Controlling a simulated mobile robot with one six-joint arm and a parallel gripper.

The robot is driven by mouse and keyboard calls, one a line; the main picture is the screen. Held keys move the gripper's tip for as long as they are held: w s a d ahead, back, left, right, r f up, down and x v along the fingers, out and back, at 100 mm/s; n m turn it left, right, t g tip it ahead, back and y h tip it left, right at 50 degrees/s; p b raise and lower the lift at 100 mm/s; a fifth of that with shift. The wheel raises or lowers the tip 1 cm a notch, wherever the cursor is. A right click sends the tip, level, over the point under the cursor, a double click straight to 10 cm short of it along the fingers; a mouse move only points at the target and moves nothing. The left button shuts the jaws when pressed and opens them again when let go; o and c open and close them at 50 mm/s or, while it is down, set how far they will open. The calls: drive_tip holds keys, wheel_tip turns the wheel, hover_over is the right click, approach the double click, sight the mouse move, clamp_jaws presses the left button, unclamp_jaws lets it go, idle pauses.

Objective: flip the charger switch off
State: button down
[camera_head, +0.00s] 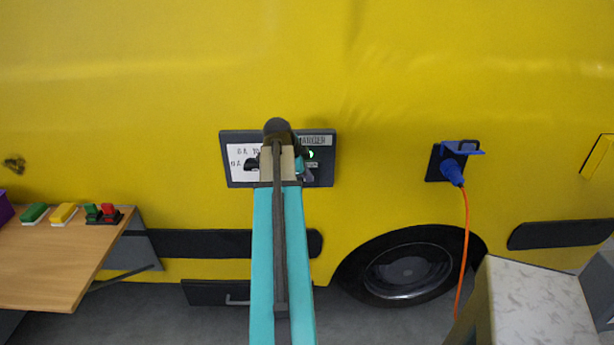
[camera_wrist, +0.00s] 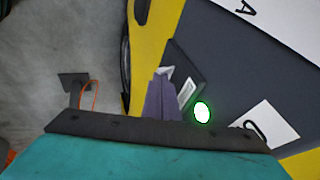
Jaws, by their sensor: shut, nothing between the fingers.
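The charger panel (camera_head: 226,160) is a dark plate on the yellow vehicle side, with a white label and a "CHARGER" strip (camera_head: 312,141). A green light (camera_head: 310,155) glows on it; it also shows lit in the wrist view (camera_wrist: 202,111). My arm covers the panel's middle in the head view. In the wrist view my gripper (camera_wrist: 163,80) is shut and empty, its fingers close to a dark raised switch housing (camera_wrist: 187,75) beside the light. The fingers hide part of it. I cannot tell whether they touch it or which way the switch sits.
A blue plug (camera_head: 453,172) with an orange cable (camera_head: 465,235) sits in an inlet right of the panel. A wooden table (camera_head: 50,260) with coloured switches stands left. A pale-topped block (camera_head: 540,300) stands front right. The wheel (camera_head: 405,270) is below.

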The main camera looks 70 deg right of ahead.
drive_tip(key=s+a+b+v, duration=0.1)
drive_tip(key=v, duration=1.2)
drive_tip(key=shift+s+f+b, duration=0.25)
drive_tip(key=shift+f+b, duration=0.05)
drive_tip(key=shift+b, duration=0.1)
drive_tip(key=shift+a+f, duration=0.1)
drive_tip(key=shift+a, duration=0.05)
